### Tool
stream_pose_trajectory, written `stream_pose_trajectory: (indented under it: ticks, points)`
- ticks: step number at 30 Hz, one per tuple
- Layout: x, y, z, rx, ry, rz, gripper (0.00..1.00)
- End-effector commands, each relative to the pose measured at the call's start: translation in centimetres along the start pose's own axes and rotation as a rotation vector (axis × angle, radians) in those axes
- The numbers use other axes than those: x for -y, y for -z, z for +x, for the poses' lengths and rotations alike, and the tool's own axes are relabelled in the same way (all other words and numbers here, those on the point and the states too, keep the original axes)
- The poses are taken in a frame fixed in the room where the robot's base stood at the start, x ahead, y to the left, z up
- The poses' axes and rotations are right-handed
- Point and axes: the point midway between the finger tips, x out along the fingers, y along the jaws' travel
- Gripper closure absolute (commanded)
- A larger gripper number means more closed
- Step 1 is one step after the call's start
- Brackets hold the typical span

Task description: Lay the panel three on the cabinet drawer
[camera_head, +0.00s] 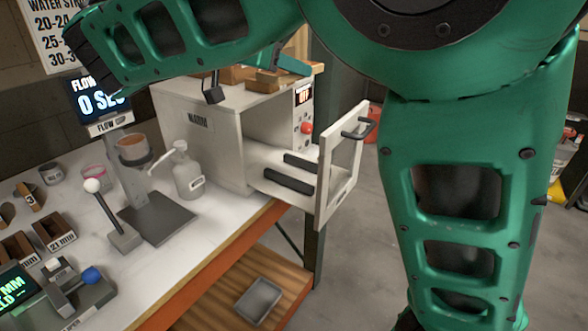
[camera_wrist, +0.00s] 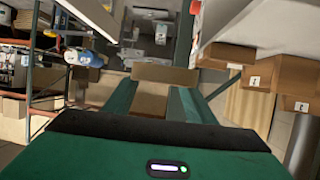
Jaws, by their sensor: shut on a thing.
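My gripper (camera_wrist: 158,90) is shut on a brown wooden panel (camera_wrist: 166,74), which sits between its two green fingers in the wrist view. I cannot read a number on the held panel, so I cannot tell whether it is panel three. In the head view a green fingertip of my gripper (camera_head: 290,64) and brown wood (camera_head: 267,77) show above the cabinet top, partly hidden by my arm. The white cabinet (camera_head: 203,140) stands on the bench. Its drawer (camera_head: 325,178) is pulled out to the right, with a dark handle and two dark strips inside.
Other brown blocks (camera_wrist: 298,75) with labels show at the right of the wrist view. A pump bottle (camera_head: 187,172), a flow stand (camera_head: 132,160) and a lever (camera_head: 108,215) stand on the bench (camera_head: 205,232). A grey tray (camera_head: 260,299) lies on the lower shelf.

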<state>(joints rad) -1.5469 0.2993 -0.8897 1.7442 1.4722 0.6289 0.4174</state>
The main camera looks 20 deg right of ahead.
Motion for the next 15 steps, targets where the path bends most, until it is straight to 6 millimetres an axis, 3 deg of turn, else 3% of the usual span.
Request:
stream_pose_trajectory:
  ticks: [6,15]
  points:
    - [0.4,-2.9,-2.9,-0.002,0.033,-0.017,0.86]
    - [0.6,-7.8,-4.1,-0.003,0.053,-0.030,0.86]
